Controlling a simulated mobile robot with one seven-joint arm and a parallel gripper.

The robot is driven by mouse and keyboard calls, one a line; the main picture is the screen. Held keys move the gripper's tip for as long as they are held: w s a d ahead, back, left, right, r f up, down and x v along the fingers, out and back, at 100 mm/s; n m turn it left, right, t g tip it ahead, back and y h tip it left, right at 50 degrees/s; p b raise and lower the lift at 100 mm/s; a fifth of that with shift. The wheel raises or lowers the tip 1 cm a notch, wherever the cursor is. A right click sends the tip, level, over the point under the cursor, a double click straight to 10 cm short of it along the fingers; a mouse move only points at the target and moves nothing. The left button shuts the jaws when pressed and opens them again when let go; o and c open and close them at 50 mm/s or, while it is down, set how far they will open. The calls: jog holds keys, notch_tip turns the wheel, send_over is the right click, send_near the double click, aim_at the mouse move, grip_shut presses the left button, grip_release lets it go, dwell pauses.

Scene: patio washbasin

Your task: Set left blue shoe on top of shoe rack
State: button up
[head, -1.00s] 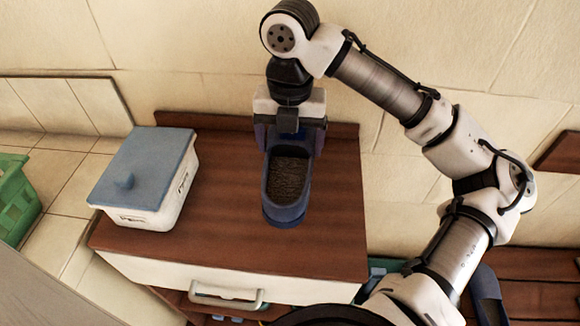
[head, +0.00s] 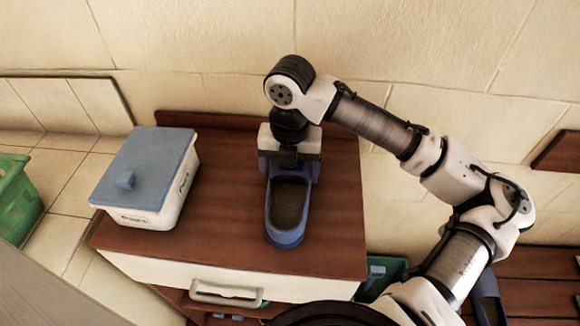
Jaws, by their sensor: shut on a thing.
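A blue shoe (head: 287,231) with a dark insole is over the brown wooden top of the shoe rack (head: 225,240). Its open end faces the camera and its other end is at my gripper (head: 290,160). My gripper is shut on the shoe, pointing down from above near the back of the top. The fingertips are partly hidden by the gripper body and the shoe. The shoe appears at or very close to the wooden surface; I cannot tell whether it touches. Another dark blue shoe (head: 487,298) shows partly at the lower right, beside my arm.
A white box with a blue lid (head: 145,170) stands on the left of the top. A drawer handle (head: 227,293) is on the front. A green crate (head: 18,197) is at far left. The tiled wall is close behind.

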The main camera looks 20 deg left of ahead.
jog(key=o, duration=1)
jog(key=shift+o, duration=0.2)
notch_tip(320, 180, up, 12)
jog(key=b, duration=0.1)
jog(key=shift+r, duration=0.2)
jog(key=shift+f, duration=0.1)
